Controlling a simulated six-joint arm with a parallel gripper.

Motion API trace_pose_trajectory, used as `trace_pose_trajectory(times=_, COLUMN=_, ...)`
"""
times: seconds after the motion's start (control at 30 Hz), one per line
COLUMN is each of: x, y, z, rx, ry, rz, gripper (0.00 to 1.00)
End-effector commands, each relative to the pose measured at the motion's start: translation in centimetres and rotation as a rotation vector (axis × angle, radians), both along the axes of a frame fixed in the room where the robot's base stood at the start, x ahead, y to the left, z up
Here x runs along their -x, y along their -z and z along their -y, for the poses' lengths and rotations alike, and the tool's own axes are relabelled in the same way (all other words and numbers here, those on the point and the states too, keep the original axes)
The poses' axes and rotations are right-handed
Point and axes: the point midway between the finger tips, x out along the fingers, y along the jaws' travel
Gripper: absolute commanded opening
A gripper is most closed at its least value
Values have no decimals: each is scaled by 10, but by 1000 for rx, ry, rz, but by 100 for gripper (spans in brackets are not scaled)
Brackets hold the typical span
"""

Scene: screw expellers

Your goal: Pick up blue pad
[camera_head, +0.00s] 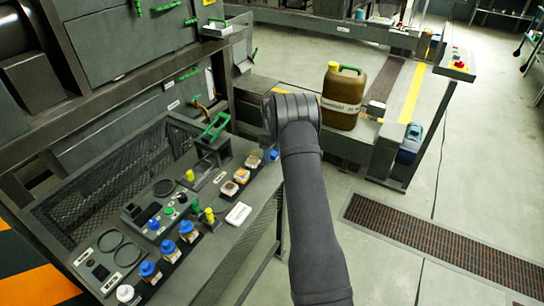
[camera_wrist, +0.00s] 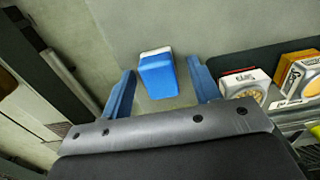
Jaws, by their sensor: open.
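The blue pad (camera_wrist: 157,78) is a small blue block with a white far end. In the wrist view it sits between the two blue fingers of my gripper (camera_wrist: 161,66), with a gap on each side. The fingers are open and I see no contact. I cannot tell how far below the fingertips the pad is. In the head view the dark wrist hides the fingers, and a small blue patch shows beside it at the end of the row of containers; I cannot tell whether that is the pad or a finger.
A white labelled container (camera_wrist: 245,85) and an orange one (camera_wrist: 299,74) stand right of the right finger. The grey workbench (camera_head: 232,250) holds several blue-capped bottles and a green-handled piece (camera_head: 215,127). A brown canister (camera_head: 342,97) stands beyond my wrist.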

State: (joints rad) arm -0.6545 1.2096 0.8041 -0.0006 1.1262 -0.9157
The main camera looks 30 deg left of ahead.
Motion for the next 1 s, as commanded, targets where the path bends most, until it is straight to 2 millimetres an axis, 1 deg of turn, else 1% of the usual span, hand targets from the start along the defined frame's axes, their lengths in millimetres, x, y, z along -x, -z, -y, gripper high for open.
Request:
trace_pose_trajectory(times=0.07, x=0, y=0, z=0, rx=0, ry=0, rz=0, gripper=54)
trace_pose_trajectory(times=0.1, x=0, y=0, z=0, rx=0, ry=0, rz=0, gripper=47)
trace_pose_trajectory(times=0.3, x=0, y=0, z=0, rx=0, ry=0, rz=0, gripper=8)
trace_pose_trajectory(times=0.53, x=0, y=-1, z=0, rx=0, ry=0, rz=0, gripper=8)
trace_pose_trajectory(times=0.67, x=0, y=-5, z=0, rx=0, ry=0, rz=0, gripper=8)
trace_pose_trajectory(times=0.77, x=0, y=-13, z=0, rx=0, ry=0, rz=0, gripper=8)
trace_pose_trajectory(times=0.93, x=0, y=-45, z=0, rx=-2, ry=0, rz=1, gripper=8)
trace_pose_trajectory(times=1.0, x=-2, y=-52, z=18, rx=0, ry=3, rz=-1, gripper=8)
